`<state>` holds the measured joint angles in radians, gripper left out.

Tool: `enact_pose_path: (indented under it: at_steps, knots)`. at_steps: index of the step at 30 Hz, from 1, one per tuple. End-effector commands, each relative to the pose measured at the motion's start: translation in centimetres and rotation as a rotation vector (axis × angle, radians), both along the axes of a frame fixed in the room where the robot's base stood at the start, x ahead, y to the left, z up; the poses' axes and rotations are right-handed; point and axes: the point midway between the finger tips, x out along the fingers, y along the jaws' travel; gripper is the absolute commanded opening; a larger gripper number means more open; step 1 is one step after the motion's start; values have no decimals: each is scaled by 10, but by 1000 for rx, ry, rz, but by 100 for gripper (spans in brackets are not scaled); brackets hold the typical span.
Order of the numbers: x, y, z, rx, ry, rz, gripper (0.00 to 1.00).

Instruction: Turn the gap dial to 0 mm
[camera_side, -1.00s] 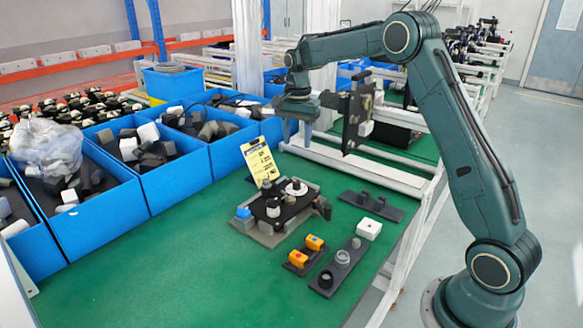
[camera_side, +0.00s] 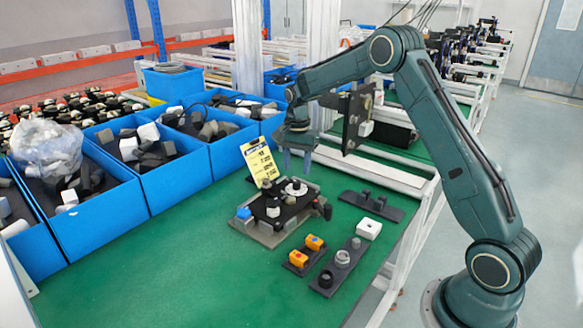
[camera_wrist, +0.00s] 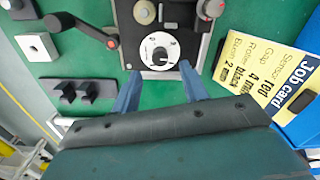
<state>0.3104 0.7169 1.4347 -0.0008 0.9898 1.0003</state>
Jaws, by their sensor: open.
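The gap dial (camera_wrist: 160,51) is a white disc with printed marks and a dark knob in the wrist view. It sits at the near end of a dark fixture plate (camera_wrist: 195,38). The pointer setting is too small to read surely. In the side view the dial (camera_side: 297,187) is at the back of the fixture. My gripper (camera_side: 297,168) points down just above the dial, apart from it. In the wrist view the two blue fingers of my gripper (camera_wrist: 159,69) are spread, one toward each side of the dial, with nothing between them.
A yellow job card (camera_side: 260,160) stands close beside the dial. Blue bins (camera_side: 175,180) line the left. The front green table (camera_side: 180,275) is clear.

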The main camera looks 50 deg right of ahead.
Motion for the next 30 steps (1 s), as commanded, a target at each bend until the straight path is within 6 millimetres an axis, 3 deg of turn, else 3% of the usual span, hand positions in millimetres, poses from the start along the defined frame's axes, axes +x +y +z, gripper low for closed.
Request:
enact_pose_path:
  at_steps: [6, 12, 24, 30]
  knots:
    - [-1, 0, -32, 1, 3, 0, 44]
    - [0, 0, -49, 1, 2, 0, 44]
    - [0, 0, -53, 0, 0, 0, 44]
    - [0, 0, -53, 0, 0, 0, 6]
